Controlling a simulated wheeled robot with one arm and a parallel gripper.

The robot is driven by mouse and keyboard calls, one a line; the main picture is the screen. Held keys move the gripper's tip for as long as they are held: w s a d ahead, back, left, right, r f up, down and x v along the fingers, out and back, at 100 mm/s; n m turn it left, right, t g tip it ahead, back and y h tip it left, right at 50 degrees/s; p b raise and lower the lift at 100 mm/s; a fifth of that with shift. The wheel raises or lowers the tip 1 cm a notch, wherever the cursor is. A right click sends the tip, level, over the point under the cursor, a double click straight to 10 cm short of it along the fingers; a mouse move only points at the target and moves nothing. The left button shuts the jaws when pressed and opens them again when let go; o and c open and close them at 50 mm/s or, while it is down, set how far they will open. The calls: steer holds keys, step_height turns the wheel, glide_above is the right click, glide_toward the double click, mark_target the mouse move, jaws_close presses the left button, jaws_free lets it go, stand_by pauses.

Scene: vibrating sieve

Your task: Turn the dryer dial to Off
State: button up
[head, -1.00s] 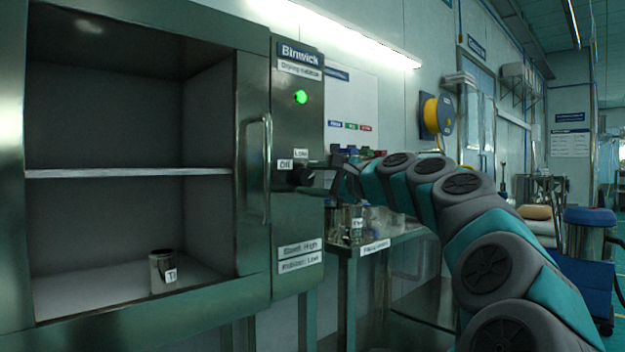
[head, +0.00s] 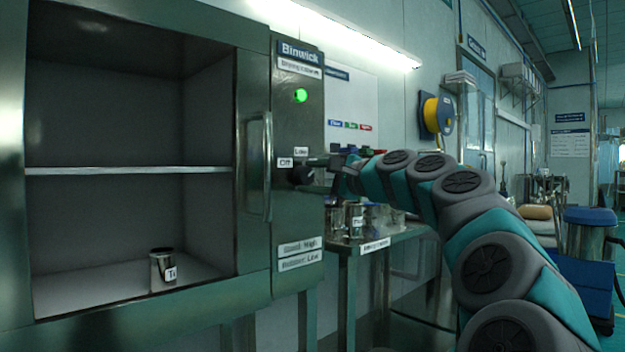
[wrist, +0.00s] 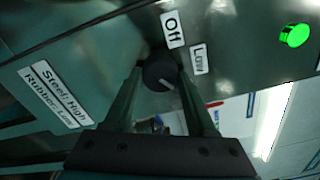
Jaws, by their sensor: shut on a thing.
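The dryer dial (head: 301,175) is a black round knob on the dryer's front panel, below the green light. White labels "Off" (head: 285,162) and "Low" (head: 301,152) sit above it. In the wrist view the dial (wrist: 160,71) shows a pale mark towards its lower right, pointing at neither the "Off" label (wrist: 172,29) nor the "Low" label (wrist: 198,59). My gripper (head: 317,174) reaches the dial from the right. In the wrist view my gripper (wrist: 162,77) has one finger on each side of the dial and is shut on it.
The dryer cabinet (head: 130,171) has an open front, with a labelled metal can (head: 161,270) on its floor. A vertical handle (head: 266,165) stands left of the dial. A steel bench (head: 345,247) with metal containers lies below my arm. The green light (wrist: 294,35) is lit.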

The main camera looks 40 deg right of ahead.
steer(key=n+b, duration=0.2)
steer(key=n, duration=0.3)
steer(key=shift+f, duration=0.2)
steer(key=n+b, duration=0.3)
steer(key=n, duration=0.3)
steer(key=shift+n+b, duration=0.3)
steer(key=shift+n, duration=0.1)
steer(key=n+b, duration=0.1)
steer(key=n, duration=0.4)
steer(key=shift+r+b, duration=0.1)
steer(key=shift+b, duration=0.25)
steer(key=shift+n, duration=1.1)
steer(key=shift+n+b, duration=0.3)
steer(key=shift+n, duration=1.3)
steer(key=shift+r, duration=0.1)
steer(key=o, duration=1.4)
